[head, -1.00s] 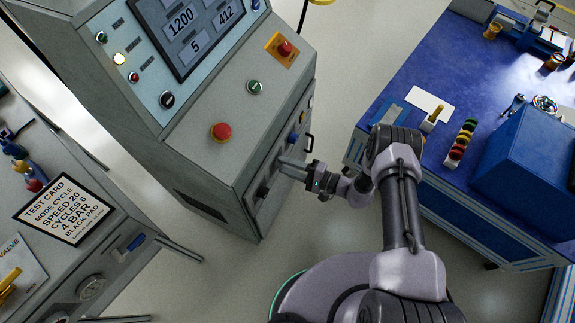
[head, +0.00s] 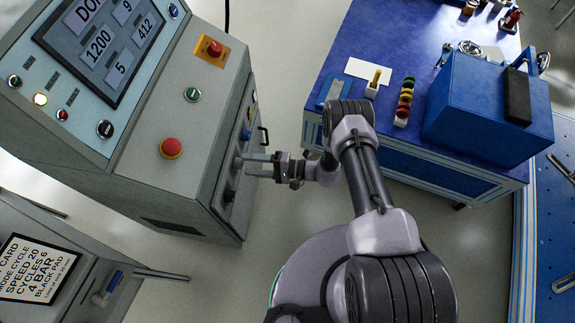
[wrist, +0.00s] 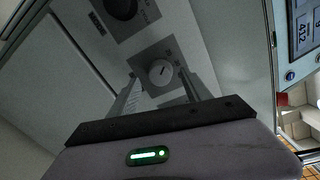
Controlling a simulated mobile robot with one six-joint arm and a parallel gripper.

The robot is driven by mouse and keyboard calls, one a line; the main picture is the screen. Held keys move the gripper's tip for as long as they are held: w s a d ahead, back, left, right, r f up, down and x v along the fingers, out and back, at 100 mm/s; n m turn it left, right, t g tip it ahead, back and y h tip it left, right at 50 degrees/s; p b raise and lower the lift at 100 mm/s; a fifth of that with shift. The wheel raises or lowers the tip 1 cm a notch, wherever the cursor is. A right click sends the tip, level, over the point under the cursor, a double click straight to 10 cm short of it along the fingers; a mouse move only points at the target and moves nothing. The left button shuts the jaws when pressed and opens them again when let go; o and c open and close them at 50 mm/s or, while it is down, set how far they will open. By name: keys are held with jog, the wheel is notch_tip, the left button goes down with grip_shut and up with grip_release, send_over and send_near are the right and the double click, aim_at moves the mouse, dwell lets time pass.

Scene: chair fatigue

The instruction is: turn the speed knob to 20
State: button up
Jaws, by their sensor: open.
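My gripper (head: 243,164) is at the side panel of the grey machine (head: 200,180), its fingers pointing at the panel. It is open. In the wrist view, a round pale knob (wrist: 160,72) on a grey square plate shows between the two fingers (wrist: 163,92). The fingers appear to stand on either side of it; I cannot tell whether they touch it. Its scale and label are too small to read, so I cannot tell its setting or confirm that it is the speed knob. A dark round knob (wrist: 120,8) is on another plate beyond it.
The machine's screen (head: 103,45) shows 1200, 9, 5 and 412. A red mushroom button (head: 171,148) is on its sloped top. A test card (head: 38,268) reads speed 20.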

jog(key=s+d+r+p, duration=0.1)
jog(key=s+d+p, duration=0.1)
jog(key=d, duration=1.3)
jog(key=shift+s+d+r+p, duration=0.2)
jog(key=shift+s+d+p, duration=0.05)
jog(key=shift+s+p, duration=0.15)
jog(key=w+d+r+n+g+h, duration=0.1)
jog(key=w+r+n+g+h, duration=0.15)
jog(key=r, duration=1.15)
jog(key=w+r+n+g+h, duration=0.1)
jog(key=r+g+h, duration=0.25)
jog(key=r, duration=1.15)
jog(key=s+d+r+m+t+h, duration=0.3)
jog(key=s+r+t+h, duration=0.5)
jog(key=s+r, duration=1)
jog(key=shift+d+r+t+h, duration=0.4)
jog(key=shift+d, duration=0.25)
jog(key=shift+s, duration=0.1)
